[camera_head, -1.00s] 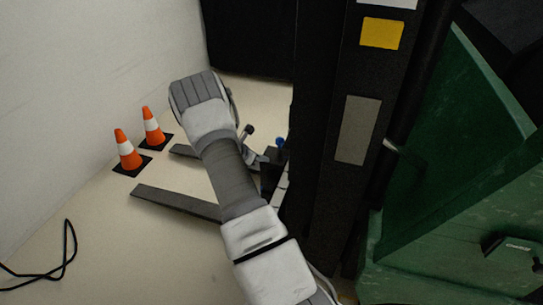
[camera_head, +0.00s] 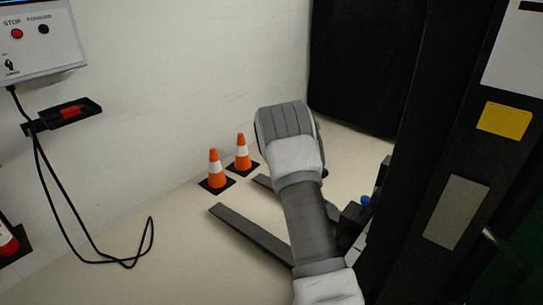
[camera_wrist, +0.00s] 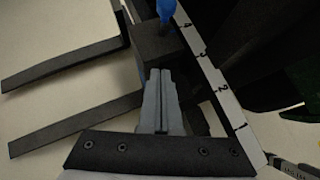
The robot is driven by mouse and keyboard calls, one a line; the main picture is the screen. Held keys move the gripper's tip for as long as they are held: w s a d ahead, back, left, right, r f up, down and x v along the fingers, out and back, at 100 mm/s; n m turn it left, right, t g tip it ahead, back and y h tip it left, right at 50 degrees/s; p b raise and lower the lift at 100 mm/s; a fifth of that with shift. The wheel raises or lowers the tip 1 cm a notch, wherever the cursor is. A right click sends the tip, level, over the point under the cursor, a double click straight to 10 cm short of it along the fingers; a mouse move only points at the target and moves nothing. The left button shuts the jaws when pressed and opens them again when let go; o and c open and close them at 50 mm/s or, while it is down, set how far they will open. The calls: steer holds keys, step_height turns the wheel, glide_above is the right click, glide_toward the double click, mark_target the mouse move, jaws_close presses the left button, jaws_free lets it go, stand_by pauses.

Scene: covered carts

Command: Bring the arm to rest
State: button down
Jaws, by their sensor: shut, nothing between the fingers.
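My arm (camera_head: 306,215) reaches up from the bottom of the head view, over the floor beside a tall black upright. My gripper (camera_wrist: 158,75) shows in the wrist view with its two grey fingers together and nothing between them. In the wrist view it is in front of a black block with a blue knob (camera_wrist: 167,10) and a white strip with number marks (camera_wrist: 215,80). In the head view my fingers are hidden behind the arm.
A black upright (camera_head: 440,170) with a yellow label stands close on the right. Dark flat forks (camera_head: 250,234) extend low over the floor. Two orange cones (camera_head: 216,169) stand by the wall. A control box (camera_head: 40,45) and a hanging black cable (camera_head: 65,205) are at left.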

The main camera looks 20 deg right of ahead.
steer(key=s+a+r+m+t+y, duration=0.1)
steer(key=s+a+r+m, duration=0.2)
steer(key=r, duration=0.4)
steer(key=s+a+r+m+y, duration=0.1)
steer(key=s+a+r+m, duration=0.15)
steer(key=a+r, duration=0.4)
steer(key=s+a+r+m+t+y, duration=0.1)
steer(key=a+r+m, duration=0.3)
steer(key=r, duration=0.4)
steer(key=s+a+r+m+t+y, duration=0.25)
steer(key=s+a+r+m, duration=0.2)
steer(key=s+a, duration=0.55)
steer(key=s+a+r+m+t+y, duration=0.1)
steer(key=s+a+r+m+y, duration=0.35)
steer(key=s+a, duration=0.5)
step_height(320, 180, up, 16)
steer(key=p, duration=1.6)
steer(key=shift+d, duration=0.3)
